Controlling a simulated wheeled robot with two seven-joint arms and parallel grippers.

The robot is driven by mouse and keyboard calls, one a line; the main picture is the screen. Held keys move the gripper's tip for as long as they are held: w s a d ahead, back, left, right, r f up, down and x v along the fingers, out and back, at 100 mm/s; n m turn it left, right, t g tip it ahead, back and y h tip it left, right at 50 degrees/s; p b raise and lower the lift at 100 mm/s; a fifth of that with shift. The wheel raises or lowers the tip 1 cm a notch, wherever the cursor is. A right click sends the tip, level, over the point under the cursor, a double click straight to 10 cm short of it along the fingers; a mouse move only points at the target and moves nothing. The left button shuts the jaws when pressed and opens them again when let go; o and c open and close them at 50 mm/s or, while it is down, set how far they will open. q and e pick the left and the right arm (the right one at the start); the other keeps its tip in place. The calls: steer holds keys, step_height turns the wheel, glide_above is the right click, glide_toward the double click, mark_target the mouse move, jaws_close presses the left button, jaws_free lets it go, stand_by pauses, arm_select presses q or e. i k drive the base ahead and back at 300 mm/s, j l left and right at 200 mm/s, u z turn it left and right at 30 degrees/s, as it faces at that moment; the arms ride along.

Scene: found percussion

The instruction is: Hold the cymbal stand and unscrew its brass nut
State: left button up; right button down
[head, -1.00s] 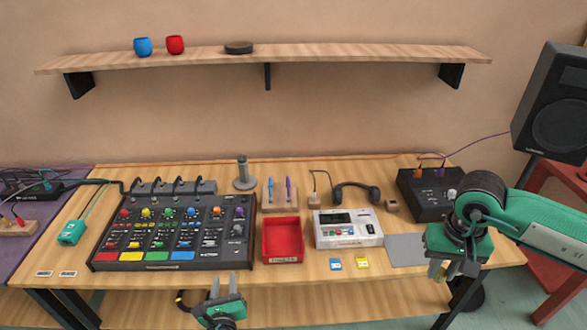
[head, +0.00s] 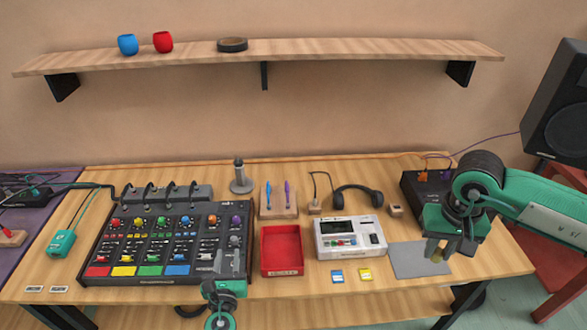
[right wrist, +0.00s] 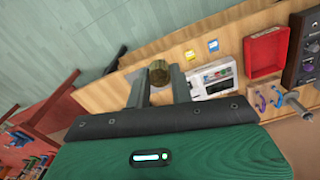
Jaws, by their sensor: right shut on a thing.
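The cymbal stand (head: 240,182) is a grey upright post on a round base at the back of the table. Neither gripper touches it. My right gripper (head: 439,250) is shut on a brass-coloured round piece, which looks like the brass nut (right wrist: 159,72), and holds it over the table's front right. My left gripper (head: 226,264) is at the front edge, over the lower right corner of the mixer panel. Its fingers appear apart and empty.
The mixer panel (head: 160,243) fills the table's left. A red tray (head: 282,268), a white device (head: 349,252) and a grey mat (head: 410,262) stand along the front. A pen holder (head: 278,211) is just right of the stand. Headphones (head: 358,191) and a black box (head: 425,205) stand behind.

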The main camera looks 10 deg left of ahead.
mark_target(241, 185)
steer(key=i+j, duration=0.15)
steer(key=i, duration=0.2)
steer(key=i+j, duration=0.15)
steer(key=i, duration=0.25)
steer(key=i+j, duration=0.15)
steer(key=i, duration=0.2)
